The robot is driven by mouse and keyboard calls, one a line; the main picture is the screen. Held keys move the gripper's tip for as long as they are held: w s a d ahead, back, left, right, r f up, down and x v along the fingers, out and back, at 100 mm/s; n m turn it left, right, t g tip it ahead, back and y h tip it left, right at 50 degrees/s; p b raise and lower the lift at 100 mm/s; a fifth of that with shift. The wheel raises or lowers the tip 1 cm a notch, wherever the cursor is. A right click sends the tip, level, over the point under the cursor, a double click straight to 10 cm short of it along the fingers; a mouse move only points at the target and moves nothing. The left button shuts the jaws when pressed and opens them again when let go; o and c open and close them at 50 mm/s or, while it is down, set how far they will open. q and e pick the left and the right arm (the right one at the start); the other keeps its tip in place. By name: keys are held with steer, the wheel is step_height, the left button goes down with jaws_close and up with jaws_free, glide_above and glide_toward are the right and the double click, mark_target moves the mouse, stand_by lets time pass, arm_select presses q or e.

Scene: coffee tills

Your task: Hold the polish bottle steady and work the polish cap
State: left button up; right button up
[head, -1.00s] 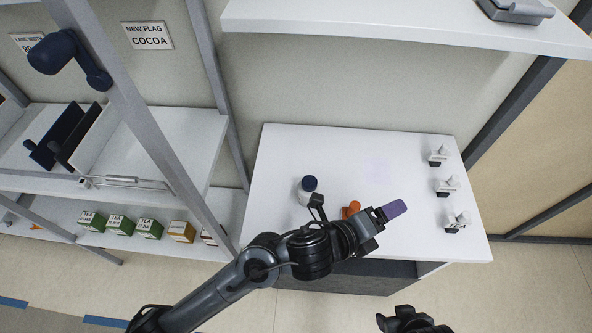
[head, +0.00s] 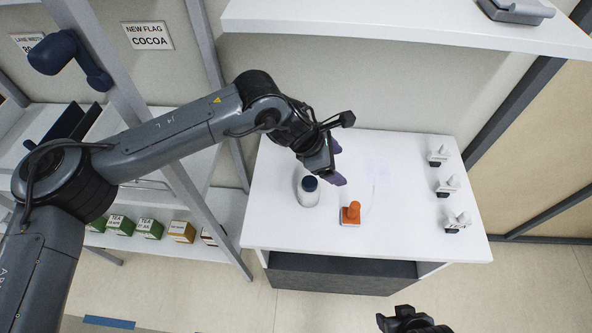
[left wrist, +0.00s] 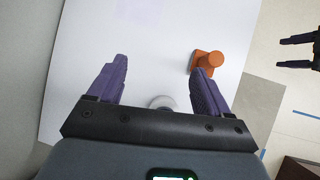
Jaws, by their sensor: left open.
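The polish bottle (head: 308,196) is white with a dark blue cap (head: 309,183) and stands upright on the white table. My left gripper (head: 337,163) is open and empty, its purple fingers apart, just behind and to the right of the bottle in the head view. In the left wrist view, a white round part of the bottle (left wrist: 162,101) shows between the finger bases of the left gripper (left wrist: 160,66); my gripper body hides the rest. My right gripper shows at the bottom edge of the head view (head: 408,320), and in the left wrist view (left wrist: 281,53) its dark fingers are apart and empty.
An orange stamp-like object (head: 351,213) stands right of the bottle. Several white fittings (head: 447,186) line the table's right side. A shelf (head: 400,30) hangs above the back. A grey post (head: 215,90) stands left of the table (head: 410,225). The table's middle right is clear.

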mark_target(301, 182)
arm_select(q)
steer(key=a, duration=0.2)
steer(key=s+a+f+g+y, duration=0.1)
steer(key=a, duration=0.2)
steer(key=a+f+m+y, duration=0.1)
steer(key=a, duration=0.2)
steer(key=shift+s+a+g, duration=0.15)
steer(key=shift+s+g, duration=0.25)
steer(key=shift+s+a+f+y, duration=0.1)
steer(key=shift+s+f+y, duration=0.15)
steer(key=shift+f, duration=0.55)
steer(key=shift+x, duration=3.2)
steer(key=c, duration=1.2)
steer(key=shift+o, duration=0.2)
steer(key=o, duration=1.4)
